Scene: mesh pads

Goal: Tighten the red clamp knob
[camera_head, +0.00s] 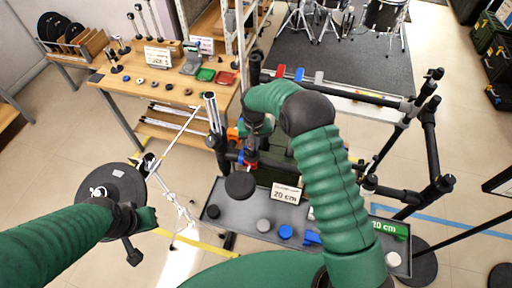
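A small red part (253,166) shows beside a blue part on the black rack tube (232,155), just under my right gripper (250,150). A second red clamp (281,71) sits on the far rail of the rack. I cannot tell which one is the clamp knob. My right gripper points down at the nearer red part; its fingers are largely hidden among dark tubes, so contact and opening are unclear. My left gripper (138,238) hangs low at the left, beside a round black pad (112,190).
A wooden bench (150,85) with small parts stands at the back left. A chrome stand (180,195) is between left arm and tray.

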